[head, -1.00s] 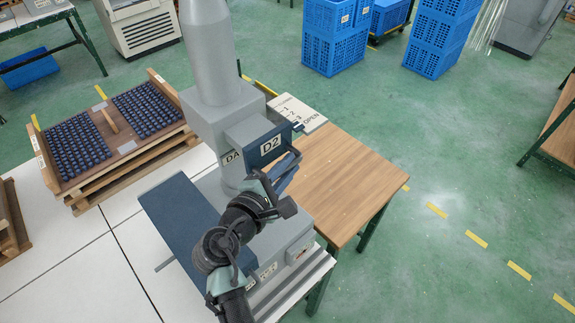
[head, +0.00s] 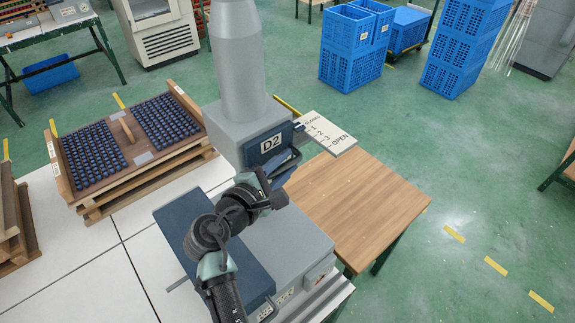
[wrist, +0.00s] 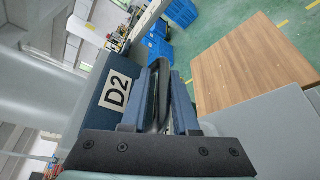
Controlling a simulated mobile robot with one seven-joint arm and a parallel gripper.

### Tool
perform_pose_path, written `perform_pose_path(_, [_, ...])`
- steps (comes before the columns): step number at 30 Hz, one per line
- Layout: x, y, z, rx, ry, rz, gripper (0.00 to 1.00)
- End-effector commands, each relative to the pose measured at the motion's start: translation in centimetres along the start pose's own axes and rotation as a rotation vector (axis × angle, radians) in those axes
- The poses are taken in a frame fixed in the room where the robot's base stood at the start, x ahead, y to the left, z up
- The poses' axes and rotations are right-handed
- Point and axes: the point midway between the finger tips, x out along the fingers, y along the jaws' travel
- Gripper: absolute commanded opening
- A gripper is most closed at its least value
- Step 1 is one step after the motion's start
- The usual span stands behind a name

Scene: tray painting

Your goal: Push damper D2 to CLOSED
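Damper D2 is a dark blue block (head: 272,143) with a white D2 label, on the grey housing below the upright grey pipe. The label also shows in the wrist view (wrist: 115,92). The pale scale plate (head: 345,143) reads CLOSED, 1, 2, 3, OPEN. The block's small dark pointer (head: 299,124) is near the CLOSED end; exact alignment is too small to tell. My gripper (wrist: 162,85) has a finger on each side of the dark handle (wrist: 156,98) and looks shut on it. In the head view my wrist partly hides the gripper and handle.
A wooden table (head: 365,205) stands right of the machine. A wooden tray (head: 118,150) of dark blue pieces is at the left on the white worktop (head: 75,260). Blue crates (head: 352,65) stand behind.

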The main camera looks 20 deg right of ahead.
Motion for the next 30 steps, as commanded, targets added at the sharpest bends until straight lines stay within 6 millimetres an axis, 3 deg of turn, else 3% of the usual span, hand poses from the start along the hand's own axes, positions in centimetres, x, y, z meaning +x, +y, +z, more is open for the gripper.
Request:
perform_pose_path(1, [-0.1, 0.1, -0.1, 0.000, 0.002, 0.003, 0.37])
perform_pose_path(3, [-0.1, 0.1, 0.0, 0.000, 0.000, 0.001, 0.47])
perform_pose_path(11, [0.0, -0.1, 0.1, -0.002, -0.002, -0.003, 0.47])
perform_pose_path(16, [-1.0, -0.2, 0.0, -0.001, -0.002, -0.002, 0.47])
perform_pose_path(30, [-10.4, -0.2, -0.1, 0.001, 0.002, 0.000, 0.47])
